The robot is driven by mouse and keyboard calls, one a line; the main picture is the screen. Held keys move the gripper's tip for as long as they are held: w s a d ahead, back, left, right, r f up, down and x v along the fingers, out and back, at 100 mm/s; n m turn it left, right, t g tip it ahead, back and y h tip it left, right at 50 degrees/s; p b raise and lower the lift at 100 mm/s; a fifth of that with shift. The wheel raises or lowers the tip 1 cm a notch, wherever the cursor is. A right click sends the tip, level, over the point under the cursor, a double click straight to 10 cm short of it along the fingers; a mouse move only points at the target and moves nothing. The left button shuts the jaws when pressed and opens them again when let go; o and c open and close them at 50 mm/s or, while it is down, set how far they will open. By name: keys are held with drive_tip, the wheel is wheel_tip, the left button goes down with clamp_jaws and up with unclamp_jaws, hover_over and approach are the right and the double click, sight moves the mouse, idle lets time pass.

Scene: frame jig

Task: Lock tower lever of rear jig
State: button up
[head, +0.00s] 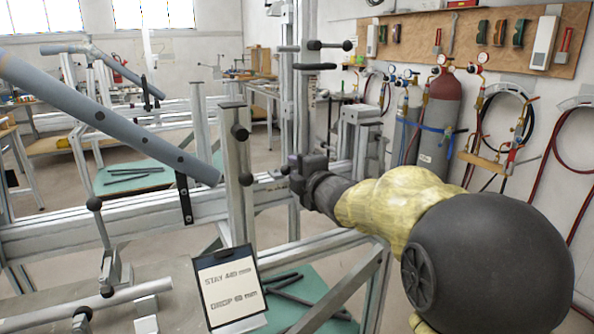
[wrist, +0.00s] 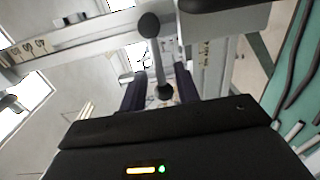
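The tower post (head: 235,165) is a pale metal upright on the jig rail. A lever with black ball knobs (head: 246,179) sits on it, just left of my gripper (head: 290,170). In the wrist view the grey lever rod (wrist: 157,58) runs from an upper ball knob (wrist: 149,24) to a lower dark ball (wrist: 165,92). My gripper's two dark fingers (wrist: 160,90) stand apart, with the lower ball appearing between them. I cannot tell whether they touch it. The fingertips are partly hidden by the gripper body.
A long grey perforated tube (head: 110,120) slopes down toward the tower from the left. Another knobbed lever (head: 330,45) is on the tall column above. A sign board (head: 229,285) stands in front below. Gas cylinders (head: 437,125) stand behind my arm.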

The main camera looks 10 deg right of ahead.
drive_tip(key=f+p+v, duration=0.1)
drive_tip(key=v, duration=1.6)
drive_tip(key=shift+d+r+p, duration=0.15)
drive_tip(key=shift+r+p, duration=0.2)
drive_tip(key=shift+r, duration=0.1)
drive_tip(key=shift+s, duration=0.1)
